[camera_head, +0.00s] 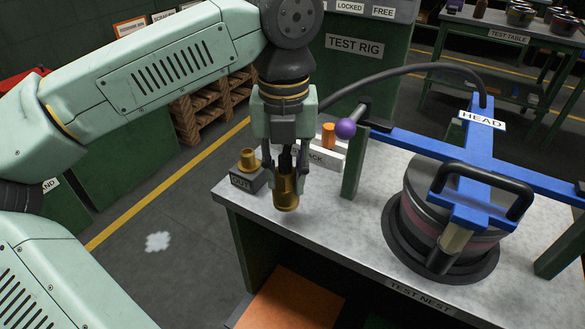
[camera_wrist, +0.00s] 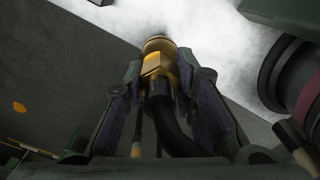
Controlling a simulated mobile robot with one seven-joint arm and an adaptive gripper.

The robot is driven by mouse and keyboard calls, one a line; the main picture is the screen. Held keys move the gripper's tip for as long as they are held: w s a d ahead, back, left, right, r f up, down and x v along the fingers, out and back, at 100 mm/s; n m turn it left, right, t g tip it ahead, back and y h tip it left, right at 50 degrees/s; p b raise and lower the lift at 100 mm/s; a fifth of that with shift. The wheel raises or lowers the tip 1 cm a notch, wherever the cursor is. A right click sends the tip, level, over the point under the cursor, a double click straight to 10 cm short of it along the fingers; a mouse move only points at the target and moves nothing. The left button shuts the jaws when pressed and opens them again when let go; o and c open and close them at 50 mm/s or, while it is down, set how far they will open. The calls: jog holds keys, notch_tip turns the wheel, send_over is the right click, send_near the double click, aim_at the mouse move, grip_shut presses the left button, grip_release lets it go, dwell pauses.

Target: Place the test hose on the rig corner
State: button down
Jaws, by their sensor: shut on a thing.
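My gripper (camera_head: 286,168) points down and is shut on the brass end fitting of the test hose (camera_head: 286,194). The fitting hangs low over the left front part of the test bench (camera_head: 345,205). I cannot tell whether it touches the bench top. In the wrist view the brass fitting (camera_wrist: 158,62) sits between the two fingers of my gripper (camera_wrist: 160,88), with black hose (camera_wrist: 172,130) running back from it. In the head view a black hose (camera_head: 420,69) arches from the blue head towards my gripper. Its join to the fitting is hidden.
A dark block marked OUT (camera_head: 240,181) with a brass fitting (camera_head: 248,159) stands left of my gripper. A white rack (camera_head: 327,158) with an orange cylinder (camera_head: 328,135) is behind. A purple ball (camera_head: 345,128) and green post (camera_head: 355,165) stand right. The pot (camera_head: 425,198) sits further right.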

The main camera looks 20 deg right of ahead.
aim_at(292, 175)
jog(key=shift+w+d+f+p, duration=0.25)
jog(key=shift+w+d+f, duration=0.15)
jog(key=shift+f, duration=0.25)
jog(key=shift+w+d+f+p, duration=0.35)
jog(key=shift+w+f, duration=0.1)
jog(key=shift+f, duration=0.2)
jog(key=shift+w+d+f+p, duration=0.2)
jog(key=shift+w+d+f, duration=0.2)
jog(key=shift+f, duration=0.25)
jog(key=shift+f, duration=0.15)
jog(key=c, duration=1.3)
grip_release()
jog(key=shift+r, duration=0.3)
notch_tip(292, 175, up, 12)
jog(key=shift+f+b, duration=0.1)
jog(key=shift+b, duration=0.5)
